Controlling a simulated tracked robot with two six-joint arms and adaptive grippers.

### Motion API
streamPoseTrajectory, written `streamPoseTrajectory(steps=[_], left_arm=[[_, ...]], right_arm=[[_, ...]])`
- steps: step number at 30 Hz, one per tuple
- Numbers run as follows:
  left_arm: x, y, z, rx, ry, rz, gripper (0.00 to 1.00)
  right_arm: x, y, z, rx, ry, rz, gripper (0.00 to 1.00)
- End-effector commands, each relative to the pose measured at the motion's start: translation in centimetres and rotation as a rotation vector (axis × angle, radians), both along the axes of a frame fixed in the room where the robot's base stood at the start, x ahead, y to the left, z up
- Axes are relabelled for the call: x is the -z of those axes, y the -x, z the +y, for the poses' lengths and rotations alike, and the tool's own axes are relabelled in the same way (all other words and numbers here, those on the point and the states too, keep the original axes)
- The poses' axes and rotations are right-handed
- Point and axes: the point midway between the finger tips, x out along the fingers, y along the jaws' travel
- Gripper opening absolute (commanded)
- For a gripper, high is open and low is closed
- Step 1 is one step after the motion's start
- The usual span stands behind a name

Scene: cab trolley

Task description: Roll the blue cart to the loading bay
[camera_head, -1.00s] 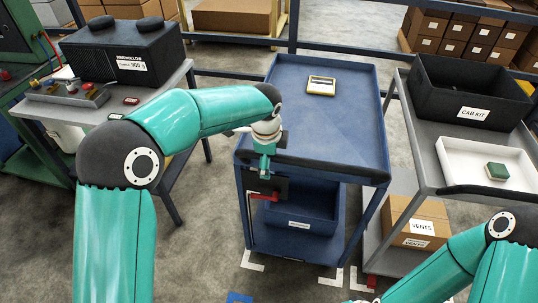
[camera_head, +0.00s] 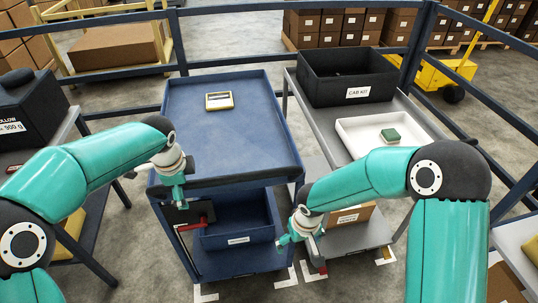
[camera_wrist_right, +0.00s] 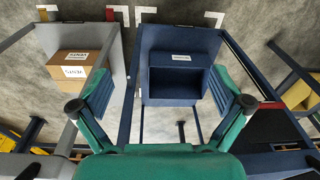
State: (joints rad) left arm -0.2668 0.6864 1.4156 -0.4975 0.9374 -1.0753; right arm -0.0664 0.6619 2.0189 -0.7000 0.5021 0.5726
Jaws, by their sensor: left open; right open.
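The blue cart (camera_head: 262,130) stands in front of me, with a yellow-edged device (camera_head: 219,101) on its top tray and a blue bin (camera_head: 238,226) on its lower shelf. My left gripper (camera_head: 178,207) is at the cart's near left corner, beside the dark handle bar; its fingers are small and partly hidden, so contact is unclear. My right gripper (camera_head: 300,245) hangs low by the cart's near right corner. In the right wrist view its fingers are wide apart and empty (camera_wrist_right: 160,105), with the cart's bin (camera_wrist_right: 178,80) showing beyond them. I cannot make out a marked loading bay.
A grey cart (camera_head: 425,118) stands close on the right, with a black CAB KIT bin (camera_head: 347,75) and a white tray (camera_head: 362,144). A grey table with a black box (camera_head: 25,112) is at left. A dark blue railing (camera_head: 345,38) runs behind.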

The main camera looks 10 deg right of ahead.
Motion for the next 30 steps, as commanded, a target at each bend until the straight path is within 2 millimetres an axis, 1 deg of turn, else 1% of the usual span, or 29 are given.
streamPoseTrajectory(steps=[1,2,3,5,6,8,9,11,12,14,15,16,17,18,20,23,24,26,27,30], left_arm=[[0.0,0.0,0.0,0.000,0.000,0.000,1.00],[0.0,0.0,0.0,0.000,0.000,0.000,1.00],[0.0,0.0,0.0,0.000,0.000,0.000,1.00],[0.0,0.0,0.0,0.000,0.000,0.000,1.00],[0.0,0.0,0.0,0.000,0.000,0.000,1.00],[0.0,0.0,0.0,0.000,0.000,0.000,1.00],[0.0,0.0,0.0,0.000,0.000,0.000,1.00],[0.0,0.0,0.0,0.000,0.000,0.000,1.00],[0.0,0.0,0.0,0.000,0.000,0.000,1.00],[0.0,0.0,0.0,0.000,0.000,0.000,1.00],[0.0,0.0,0.0,0.000,0.000,0.000,1.00],[0.0,0.0,0.0,0.000,0.000,0.000,1.00],[0.0,0.0,0.0,0.000,0.000,0.000,1.00],[0.0,0.0,0.0,0.000,0.000,0.000,1.00],[0.0,0.0,0.0,0.001,0.000,0.000,1.00],[0.0,0.0,0.0,0.001,0.000,0.000,1.00],[0.0,0.0,0.0,0.001,0.000,0.000,1.00],[0.0,0.0,-0.1,0.001,0.000,0.000,1.00],[0.0,0.0,-0.1,0.001,0.000,0.000,1.00],[0.0,0.0,-0.1,0.001,0.000,0.000,1.00]], right_arm=[[-2.4,-2.0,-1.2,0.007,0.070,-0.046,1.00],[-3.7,-3.0,-2.0,0.016,0.113,-0.067,1.00],[-5.5,-4.1,-3.0,0.031,0.167,-0.098,1.00],[-8.3,-5.8,-4.5,0.063,0.245,-0.149,1.00],[-10.2,-6.7,-5.5,0.087,0.294,-0.183,1.00],[-13.0,-7.9,-6.8,0.127,0.360,-0.235,1.00],[-14.8,-8.5,-7.6,0.157,0.401,-0.268,1.00],[-17.4,-9.3,-8.7,0.201,0.453,-0.317,1.00],[-19.1,-9.7,-9.4,0.235,0.484,-0.350,1.00],[-21.7,-10.3,-10.2,0.296,0.520,-0.399,1.00],[-23.4,-10.5,-10.5,0.356,0.531,-0.433,1.00],[-24.6,-10.7,-10.7,0.414,0.531,-0.459,1.00],[-25.1,-10.7,-10.4,0.482,0.504,-0.469,1.00],[-25.1,-10.7,-9.7,0.569,0.458,-0.470,1.00],[-24.7,-10.7,-8.2,0.701,0.372,-0.457,1.00],[-24.1,-10.8,-5.2,0.932,0.211,-0.410,1.00],[-23.9,-10.8,-3.9,1.026,0.147,-0.386,1.00],[-23.8,-10.8,-1.9,1.165,0.055,-0.341,1.00],[-23.7,-10.8,-0.5,1.252,-0.002,-0.307,1.00],[-23.8,-10.8,2.3,1.436,-0.117,-0.225,1.00]])
